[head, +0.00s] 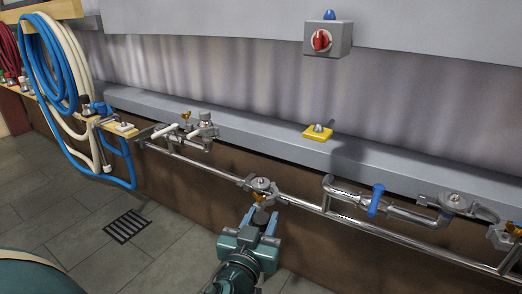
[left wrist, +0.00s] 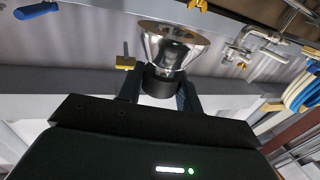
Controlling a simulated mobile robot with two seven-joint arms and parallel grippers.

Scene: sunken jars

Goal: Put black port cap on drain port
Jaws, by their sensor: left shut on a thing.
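My left gripper (head: 262,221) is at the lower middle of the head view, just in front of the pipe rail. It is shut on the black port cap (left wrist: 162,85), a short dark cylinder between the fingers in the left wrist view. A shiny flared metal fitting (left wrist: 176,44), which looks like the drain port, lies directly beyond the cap and in line with it. I cannot tell whether they touch. My right gripper is not in view.
A steel pipe rail (head: 230,176) runs along the wall, with a blue-handled valve (head: 376,200) to the right. A yellow plate (head: 317,132) sits on the grey ledge (head: 250,130). Blue and cream hoses (head: 55,60) hang at left. A floor grate (head: 127,226) lies on open tiles.

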